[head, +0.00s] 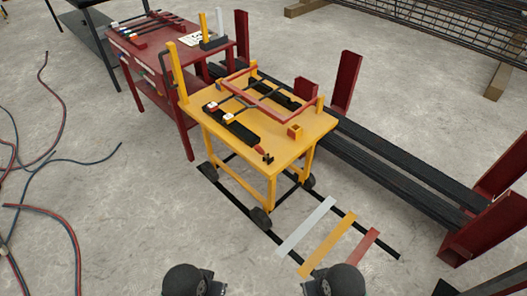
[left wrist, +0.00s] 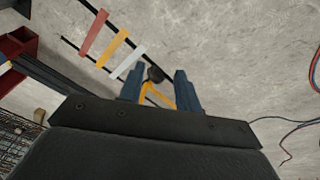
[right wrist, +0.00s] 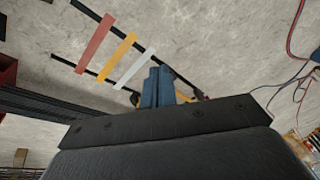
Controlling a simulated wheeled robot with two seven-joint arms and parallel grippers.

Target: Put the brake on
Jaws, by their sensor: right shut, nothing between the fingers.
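A yellow wheeled cart (head: 255,152) stands on two dark floor rails in the middle of the head view. A black bar with a red-and-black piece (head: 262,152) at its end lies on the cart's near side; I cannot tell whether this is the brake. A red frame (head: 262,100) lies across the cart top. My left gripper (left wrist: 159,88) has its blue fingers apart and empty, with part of the cart in the distance between them. My right gripper (right wrist: 157,86) has its fingers together with nothing between them. Both are away from the cart.
White (head: 306,227), yellow (head: 328,243) and red (head: 356,254) strips lie across the rails before the cart. A dark red table (head: 160,48) stands behind left. Long black bars (head: 385,165) with red posts are at right. Hoses (head: 60,205) lie on the left floor.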

